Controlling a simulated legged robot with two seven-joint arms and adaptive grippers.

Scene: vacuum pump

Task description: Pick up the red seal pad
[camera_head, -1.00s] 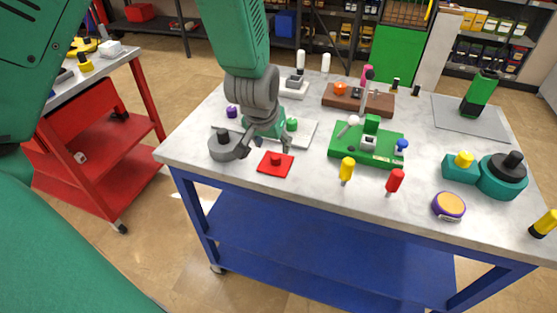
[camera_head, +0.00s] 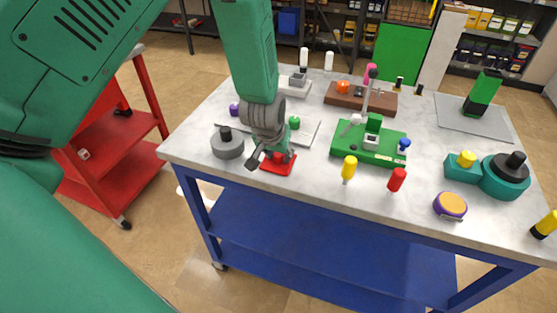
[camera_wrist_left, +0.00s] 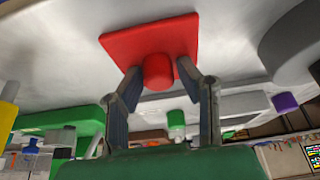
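The red seal pad (camera_head: 283,167) is a flat square plate with a round knob, lying on the white table near its front left edge. My left gripper (camera_head: 271,158) is just above it and hides part of it in the head view. In the left wrist view, the red seal pad (camera_wrist_left: 150,43) shows whole, with its knob towards the camera. The fingers of my left gripper (camera_wrist_left: 161,74) are open, one on each side of the knob, with gaps between. My right gripper is in neither view.
A grey round weight (camera_head: 228,147) with a black knob stands left of the pad. A green fixture (camera_head: 370,150), a yellow handle (camera_head: 349,166) and a red handle (camera_head: 397,180) are to the right. Bare tabletop lies in front of the pad.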

